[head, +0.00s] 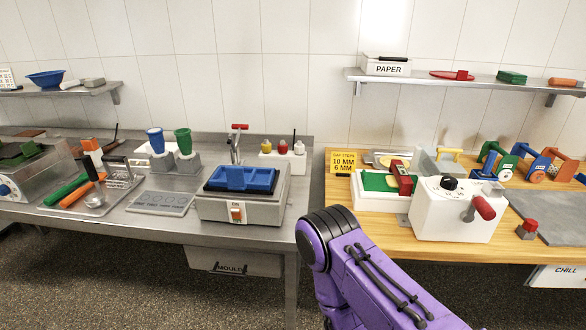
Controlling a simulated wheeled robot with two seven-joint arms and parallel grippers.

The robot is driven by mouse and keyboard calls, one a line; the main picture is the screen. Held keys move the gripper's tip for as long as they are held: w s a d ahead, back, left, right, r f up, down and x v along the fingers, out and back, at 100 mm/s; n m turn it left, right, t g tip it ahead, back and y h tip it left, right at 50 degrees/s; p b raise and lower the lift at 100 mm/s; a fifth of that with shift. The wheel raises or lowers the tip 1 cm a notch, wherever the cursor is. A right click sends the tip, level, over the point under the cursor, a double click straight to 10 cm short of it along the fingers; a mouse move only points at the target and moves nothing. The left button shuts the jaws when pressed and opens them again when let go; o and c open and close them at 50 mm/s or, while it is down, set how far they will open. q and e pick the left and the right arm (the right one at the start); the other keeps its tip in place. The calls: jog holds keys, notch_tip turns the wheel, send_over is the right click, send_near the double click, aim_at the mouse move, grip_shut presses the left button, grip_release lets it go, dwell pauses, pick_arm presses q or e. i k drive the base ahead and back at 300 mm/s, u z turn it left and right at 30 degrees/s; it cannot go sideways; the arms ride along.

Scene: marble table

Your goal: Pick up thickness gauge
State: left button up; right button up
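I cannot tell for sure which object is the thickness gauge. A small yellow card (343,163) with black lettering that includes "10 MM" and "6 MM" stands at the back left of the wooden counter (395,233). To its right, a red piece (402,178) lies across a green-topped white block (377,182). Several green, blue and orange pieces with handles stand farther right, such as a blue and orange one (533,165). A purple arm link of mine rises in front of the wooden counter. Neither gripper is in view.
A white machine (452,208) with a black knob and red handle stands on the wooden counter beside a grey slab (555,218). A steel counter (60,212) at left holds a blue-topped press (241,195) and tools. Wall shelves (470,83) hang above. A gap separates the counters.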

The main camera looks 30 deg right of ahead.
aim_at(405, 182)
jog(key=u, duration=1.65)
jog(key=k, duration=1.65)
jog(key=z, duration=1.25)
